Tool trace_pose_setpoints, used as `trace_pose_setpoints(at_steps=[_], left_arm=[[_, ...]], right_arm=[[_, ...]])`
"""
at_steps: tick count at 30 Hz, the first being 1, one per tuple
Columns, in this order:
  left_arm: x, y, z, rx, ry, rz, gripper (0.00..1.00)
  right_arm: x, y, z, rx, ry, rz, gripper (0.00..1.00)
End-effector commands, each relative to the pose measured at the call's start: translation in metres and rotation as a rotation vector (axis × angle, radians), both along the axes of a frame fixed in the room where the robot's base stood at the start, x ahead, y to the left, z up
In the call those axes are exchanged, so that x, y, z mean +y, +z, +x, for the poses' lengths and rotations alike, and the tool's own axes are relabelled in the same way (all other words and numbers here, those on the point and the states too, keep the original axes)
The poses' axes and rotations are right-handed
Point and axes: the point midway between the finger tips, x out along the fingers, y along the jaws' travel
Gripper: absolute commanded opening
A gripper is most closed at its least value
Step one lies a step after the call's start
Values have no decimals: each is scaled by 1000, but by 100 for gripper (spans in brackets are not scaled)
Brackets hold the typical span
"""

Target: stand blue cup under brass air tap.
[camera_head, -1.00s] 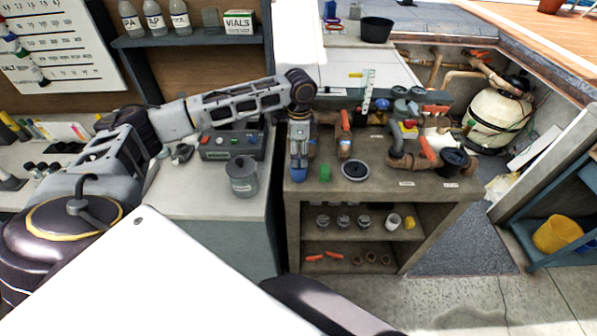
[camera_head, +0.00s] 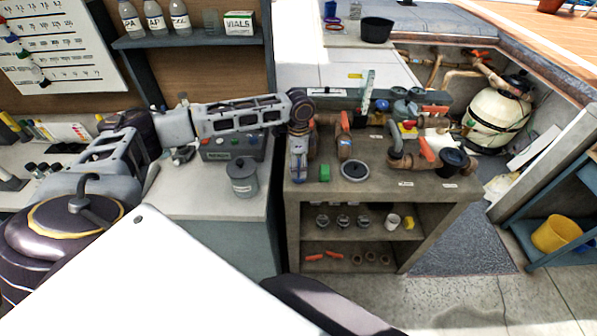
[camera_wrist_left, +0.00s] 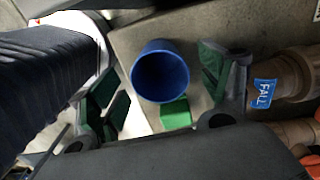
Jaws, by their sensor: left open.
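The blue cup (camera_wrist_left: 160,72) stands on the bench top in the left wrist view, its round mouth facing the camera. A little of the blue cup (camera_head: 297,177) shows below my left gripper (camera_head: 298,158) in the head view. My left gripper (camera_wrist_left: 162,88) is open, with one green-padded finger on each side of the cup. No firm grip on the cup shows. I cannot make out the brass air tap for certain among the pipework (camera_head: 405,150) at the bench's right side. My right gripper is not in view.
A green block (camera_head: 324,173) and a dark round dish (camera_head: 355,171) lie close right of the cup. A brown pipe with a red handle (camera_head: 345,146) stands just behind. A grey lidded pot (camera_head: 242,177) stands on the left counter. The bench's front right top is clear.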

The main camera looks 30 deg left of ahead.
Motion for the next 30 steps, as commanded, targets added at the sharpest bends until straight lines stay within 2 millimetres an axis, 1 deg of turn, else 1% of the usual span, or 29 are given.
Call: trace_pose_setpoints(at_steps=[4, 9, 23, 30], left_arm=[[1, -16, 0, 1, 0, 1, 78], [0, -25, 0, 0, 0, 0, 78], [0, -26, 0, -1, 0, 1, 78], [0, -25, 0, -1, 0, 1, 47]], right_arm=[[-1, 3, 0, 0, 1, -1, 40], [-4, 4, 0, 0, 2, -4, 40], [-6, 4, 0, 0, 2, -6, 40], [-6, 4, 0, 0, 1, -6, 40]])
